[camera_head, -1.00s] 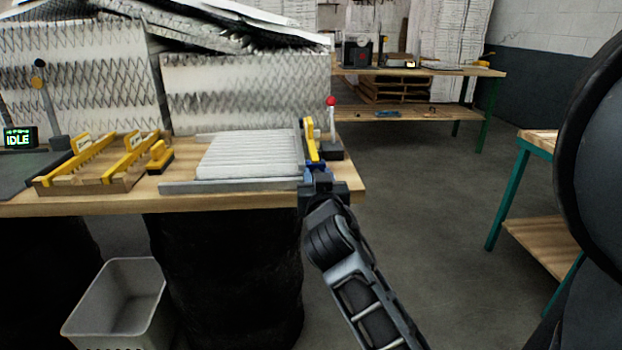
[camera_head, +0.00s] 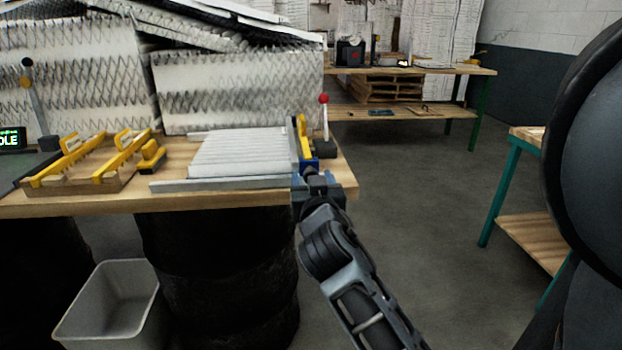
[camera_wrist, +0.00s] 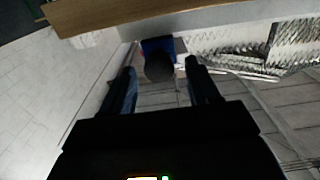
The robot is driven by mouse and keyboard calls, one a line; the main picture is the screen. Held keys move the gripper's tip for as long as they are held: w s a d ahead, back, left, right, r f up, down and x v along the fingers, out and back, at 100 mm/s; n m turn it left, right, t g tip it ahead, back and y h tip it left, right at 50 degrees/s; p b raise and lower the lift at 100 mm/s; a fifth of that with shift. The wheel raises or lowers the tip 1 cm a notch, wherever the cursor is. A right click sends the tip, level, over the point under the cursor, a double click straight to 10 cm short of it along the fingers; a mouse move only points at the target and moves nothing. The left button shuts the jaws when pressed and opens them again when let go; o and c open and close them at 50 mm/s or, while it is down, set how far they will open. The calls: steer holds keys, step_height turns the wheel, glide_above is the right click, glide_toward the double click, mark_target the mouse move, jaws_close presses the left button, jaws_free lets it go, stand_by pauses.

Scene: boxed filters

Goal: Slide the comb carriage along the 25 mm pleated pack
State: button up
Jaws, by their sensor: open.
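The white pleated pack (camera_head: 240,153) lies on the near wooden bench. The comb carriage (camera_head: 304,138), with yellow and blue parts, stands at the pack's right end. My gripper (camera_head: 312,177) is at the bench's front edge, just in front of the carriage, and partly hides its lower part. In the wrist view, my gripper's fingers (camera_wrist: 161,78) are open and spread on either side of a dark round knob (camera_wrist: 158,68). A blue block (camera_wrist: 157,46) shows beyond the knob.
A grey rail (camera_head: 220,184) runs along the pack's front. A red-topped lever (camera_head: 324,125) stands just right of the carriage. Yellow comb fixtures (camera_head: 90,160) sit at left. A grey bin (camera_head: 110,305) is on the floor. Open floor lies right of the bench.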

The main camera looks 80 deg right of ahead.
steer(key=shift+b+v, duration=0.6)
steer(key=shift+v, duration=2.05)
steer(key=a+f+n+t+y+p, duration=0.1)
steer(key=a+f+n+t+y, duration=0.35)
steer(key=a, duration=0.55)
steer(key=a+f+n+t+y+p, duration=0.1)
steer(key=a+f+n+t+y, duration=0.3)
steer(key=a, duration=0.5)
steer(key=s+a+r+n+y, duration=0.1)
steer(key=s+a+n+y, duration=0.4)
steer(key=s+a+y, duration=0.3)
steer(key=s+a+p, duration=0.1)
steer(key=s+a, duration=0.3)
steer(key=a, duration=0.1)
